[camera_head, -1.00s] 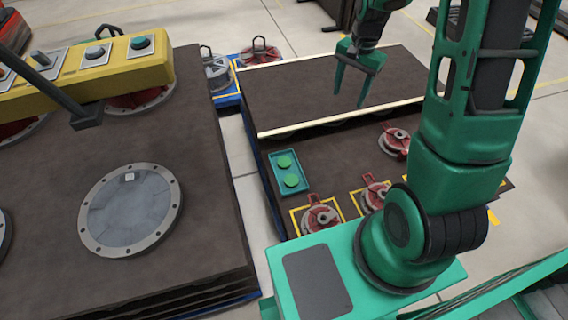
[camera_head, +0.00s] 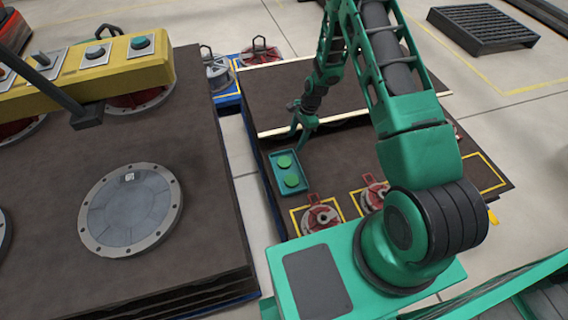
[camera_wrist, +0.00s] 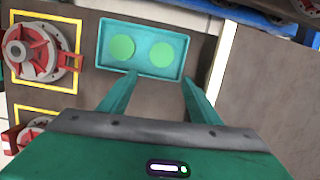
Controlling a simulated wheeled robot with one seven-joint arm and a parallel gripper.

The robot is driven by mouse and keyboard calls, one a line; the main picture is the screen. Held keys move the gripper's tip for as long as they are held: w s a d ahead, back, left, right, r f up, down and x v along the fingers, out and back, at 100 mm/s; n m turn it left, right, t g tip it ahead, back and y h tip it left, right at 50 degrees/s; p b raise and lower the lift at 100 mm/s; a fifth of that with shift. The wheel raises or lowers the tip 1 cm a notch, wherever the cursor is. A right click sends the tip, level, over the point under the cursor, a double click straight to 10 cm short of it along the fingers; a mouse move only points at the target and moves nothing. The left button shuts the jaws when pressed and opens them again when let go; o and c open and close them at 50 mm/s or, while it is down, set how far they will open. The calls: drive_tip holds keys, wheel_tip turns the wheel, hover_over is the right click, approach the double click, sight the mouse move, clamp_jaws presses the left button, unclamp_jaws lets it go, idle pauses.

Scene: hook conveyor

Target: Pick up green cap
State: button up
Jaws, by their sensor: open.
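Two round green caps lie in a small teal tray (camera_head: 290,158) on the brown table; the tray also shows in the wrist view (camera_wrist: 142,71). In the head view one cap (camera_head: 284,162) is farther back and the other cap (camera_head: 291,180) is nearer. In the wrist view they lie side by side, a left cap (camera_wrist: 122,47) and a right cap (camera_wrist: 161,52). My gripper (camera_head: 303,132) is open and empty, just behind the tray and above the table. In the wrist view its fingers (camera_wrist: 155,85) point at the tray's near edge, apart from the caps.
Red and grey hook parts stand in yellow squares near the tray, one at front (camera_head: 321,217) and another to its right (camera_head: 372,194). A cream-edged raised board (camera_head: 350,85) lies behind the tray. A yellow control box (camera_head: 90,72) is at left.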

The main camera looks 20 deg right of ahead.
hover_over(285, 161)
drive_tip(key=d, duration=0.2)
drive_tip(key=shift+m, duration=0.3)
wheel_tip(285, 161, down, 8)
drive_tip(key=shift+s+r, duration=0.15)
drive_tip(key=shift+x, duration=2.9)
drive_tip(key=shift+w+a, duration=0.15)
drive_tip(key=shift+w, duration=0.05)
drive_tip(key=c, duration=0.8)
